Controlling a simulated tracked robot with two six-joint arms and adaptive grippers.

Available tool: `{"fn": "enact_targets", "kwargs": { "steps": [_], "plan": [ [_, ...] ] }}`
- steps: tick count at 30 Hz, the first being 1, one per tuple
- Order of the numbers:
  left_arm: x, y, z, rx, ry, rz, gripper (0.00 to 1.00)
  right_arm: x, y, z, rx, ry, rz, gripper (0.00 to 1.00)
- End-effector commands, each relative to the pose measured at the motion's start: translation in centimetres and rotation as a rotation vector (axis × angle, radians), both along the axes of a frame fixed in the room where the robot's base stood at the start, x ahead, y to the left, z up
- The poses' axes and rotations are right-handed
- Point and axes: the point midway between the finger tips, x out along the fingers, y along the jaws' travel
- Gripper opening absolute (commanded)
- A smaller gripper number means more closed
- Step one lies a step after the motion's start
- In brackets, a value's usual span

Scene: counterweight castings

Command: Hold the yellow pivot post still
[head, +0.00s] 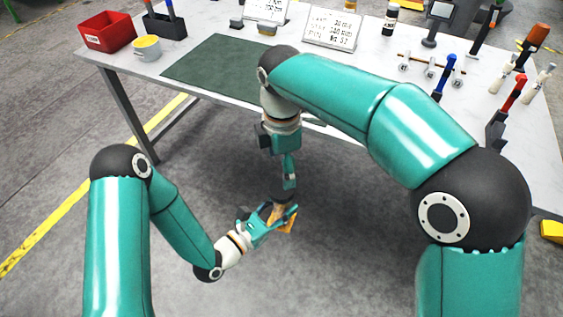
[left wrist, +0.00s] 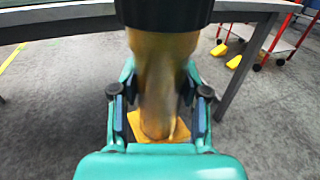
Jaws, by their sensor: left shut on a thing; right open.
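The yellow pivot post (left wrist: 152,85) stands between the two fingers of my left gripper (left wrist: 166,112) in the left wrist view. The fingers are shut on it, one on each side. A black part (left wrist: 165,12) sits on top of the post, and a yellow foot shows below it. In the head view the post (head: 276,213) is small and partly hidden by my left gripper (head: 270,222). My right gripper (head: 289,175) points down just above the post's dark top and is open. Whether it touches the top is hard to tell.
A yellow line (head: 60,225) crosses the floor. Clear floor lies around the post.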

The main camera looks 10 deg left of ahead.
Motion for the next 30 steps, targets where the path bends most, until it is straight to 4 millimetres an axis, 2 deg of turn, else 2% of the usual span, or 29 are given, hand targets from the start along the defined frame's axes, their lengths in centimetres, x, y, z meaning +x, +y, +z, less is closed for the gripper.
{"fn": "enact_targets", "kwargs": {
  "steps": [5, 12, 18, 30],
  "plan": [
    [0.0, 0.0, 0.1, -0.002, -0.004, 0.0, 0.0, -0.1, 0.0, -1.6, -0.003, 0.003, -0.001, 0.82],
    [0.0, 0.0, 0.1, -0.002, -0.004, 0.0, 0.0, -0.1, -0.1, -5.1, -0.004, 0.003, -0.001, 0.82],
    [0.0, 0.0, 0.1, -0.002, -0.004, 0.0, 0.0, -0.1, -0.1, -7.2, -0.003, 0.002, -0.001, 0.82],
    [0.0, 0.0, 0.1, -0.002, -0.004, 0.0, 0.0, 0.0, 0.0, -7.8, -0.001, 0.0, -0.002, 0.82]
  ]
}}
